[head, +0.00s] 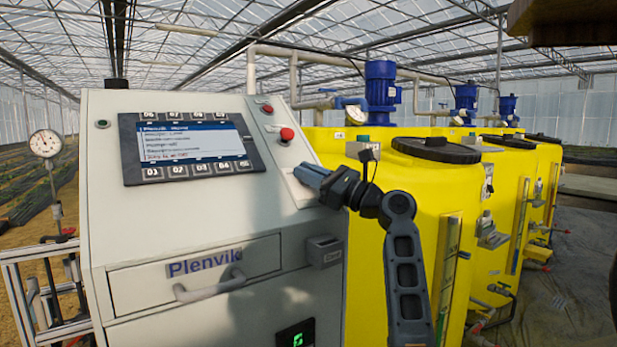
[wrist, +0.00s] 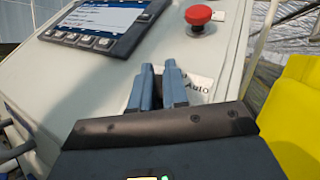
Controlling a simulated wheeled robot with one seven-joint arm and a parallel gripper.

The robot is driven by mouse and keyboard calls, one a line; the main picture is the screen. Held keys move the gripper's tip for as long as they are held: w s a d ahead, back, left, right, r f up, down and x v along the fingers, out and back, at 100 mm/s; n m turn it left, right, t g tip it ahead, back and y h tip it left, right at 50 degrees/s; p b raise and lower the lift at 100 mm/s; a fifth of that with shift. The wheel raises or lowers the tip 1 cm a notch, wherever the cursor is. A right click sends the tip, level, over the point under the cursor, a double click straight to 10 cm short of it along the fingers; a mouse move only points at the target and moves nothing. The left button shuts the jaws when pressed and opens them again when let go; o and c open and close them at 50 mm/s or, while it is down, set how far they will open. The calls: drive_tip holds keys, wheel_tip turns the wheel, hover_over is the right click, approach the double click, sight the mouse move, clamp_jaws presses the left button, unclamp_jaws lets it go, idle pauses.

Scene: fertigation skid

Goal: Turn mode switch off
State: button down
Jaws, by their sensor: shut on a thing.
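My gripper (head: 305,173) is at the right side of the sloped face of a pale grey control cabinet (head: 110,225), below a red mushroom button. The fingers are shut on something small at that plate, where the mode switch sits. The switch itself is hidden behind the fingers in both views, so its position cannot be read.
The red mushroom button (head: 287,134) is just above my gripper and also shows in the wrist view (wrist: 198,15). A display panel (head: 190,146) with keys is to the left. A drawer with a handle (head: 208,290) is below. Yellow tanks (head: 400,190) stand close on the right.

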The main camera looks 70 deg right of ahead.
drive_tip(key=shift+n+g+y+p, duration=0.85)
drive_tip(key=shift+n+y, duration=1.35)
drive_tip(key=shift+y, duration=0.3)
drive_tip(key=shift+a+f, duration=0.1)
drive_tip(key=c, duration=1.2)
unclamp_jaws()
drive_tip(key=shift+b+v, duration=0.55)
drive_tip(key=shift+v, duration=3.35)
